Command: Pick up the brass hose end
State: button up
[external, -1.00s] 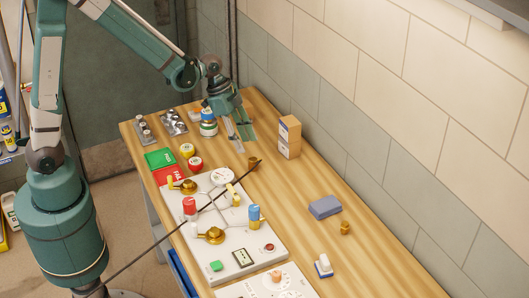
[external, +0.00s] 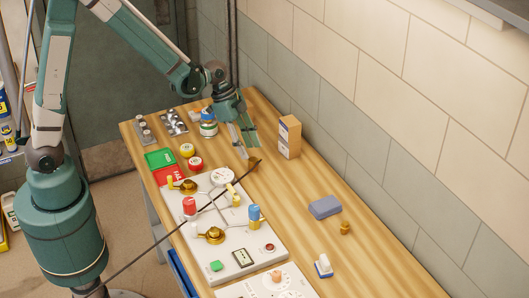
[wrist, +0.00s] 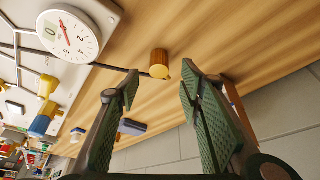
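The brass hose end (external: 254,161) is a short brass cylinder at the tip of a thin black hose (external: 192,211), which runs across the panel. In the wrist view the brass hose end (wrist: 159,61) lies on the wood just beyond the fingertips, roughly in line with the gap between them. My gripper (external: 248,153) is open and empty, pointing down right beside the hose end in the external view. In the wrist view both green padded fingers of my gripper (wrist: 160,80) are spread apart, with nothing between them. Contact with the hose end cannot be told.
A white valve panel (external: 236,215) with a gauge (external: 222,177) lies left of the hose end. A cardboard box (external: 289,137) stands to the right, near the wall. A blue-grey block (external: 324,207) and a small brass piece (external: 345,228) sit on the bench (external: 375,270).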

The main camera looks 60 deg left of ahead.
aim_at(253, 159)
jog(key=shift+d+f, duration=0.1)
jog(key=shift+f, duration=0.1)
jog(key=shift+f, duration=0.15)
jog(key=shift+x, duration=2.45)
jog(key=c, duration=0.9)
